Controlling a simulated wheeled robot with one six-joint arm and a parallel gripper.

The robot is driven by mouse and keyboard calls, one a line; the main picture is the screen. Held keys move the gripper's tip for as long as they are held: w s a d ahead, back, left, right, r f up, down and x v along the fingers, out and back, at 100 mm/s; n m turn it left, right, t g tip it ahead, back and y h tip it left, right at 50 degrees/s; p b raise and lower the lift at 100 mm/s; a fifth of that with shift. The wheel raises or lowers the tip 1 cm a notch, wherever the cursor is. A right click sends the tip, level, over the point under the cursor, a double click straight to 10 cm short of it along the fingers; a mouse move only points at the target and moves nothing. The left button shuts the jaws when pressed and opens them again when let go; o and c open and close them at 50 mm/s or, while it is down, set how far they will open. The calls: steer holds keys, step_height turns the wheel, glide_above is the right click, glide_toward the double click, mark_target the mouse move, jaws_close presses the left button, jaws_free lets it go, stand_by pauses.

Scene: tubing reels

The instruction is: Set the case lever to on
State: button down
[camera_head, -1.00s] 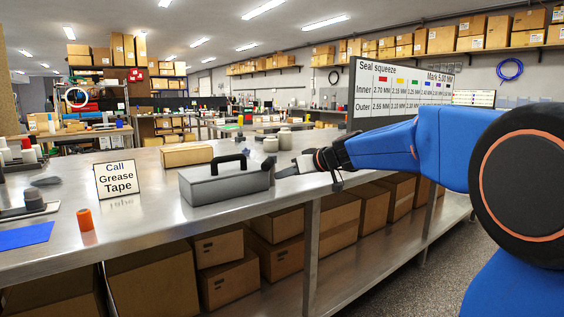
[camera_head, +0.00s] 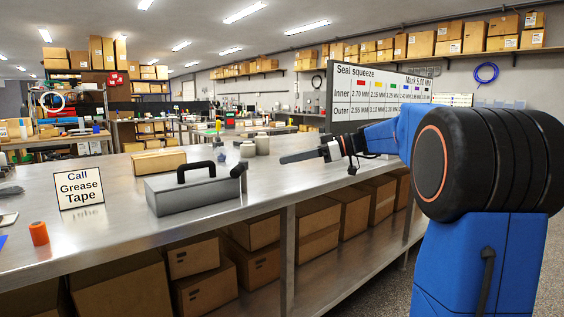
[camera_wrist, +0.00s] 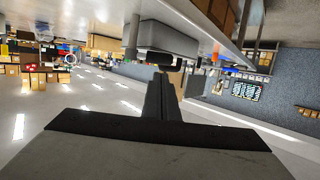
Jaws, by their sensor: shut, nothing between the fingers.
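The grey case (camera_head: 195,194) with a black handle (camera_head: 196,168) stands on the metal bench. A dark lever-like part (camera_head: 238,171) sits at its right end, tilted slightly; I cannot read an on or off mark. My gripper (camera_head: 284,160) is shut and empty, right of the case and apart from it, pointing left above the bench. In the wrist view my fingers (camera_wrist: 160,96) lie together, and the case (camera_wrist: 168,40) shows beyond them, turned over in the picture.
A "Seal squeeze" board (camera_head: 378,98) stands at the back right. The bench front (camera_head: 255,205) is clear.

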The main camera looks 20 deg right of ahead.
mark_target(241, 169)
steer(key=x, duration=1.2)
steer(key=shift+a, duration=0.1)
steer(key=shift+w+a, duration=0.15)
steer(key=shift+a, duration=0.6)
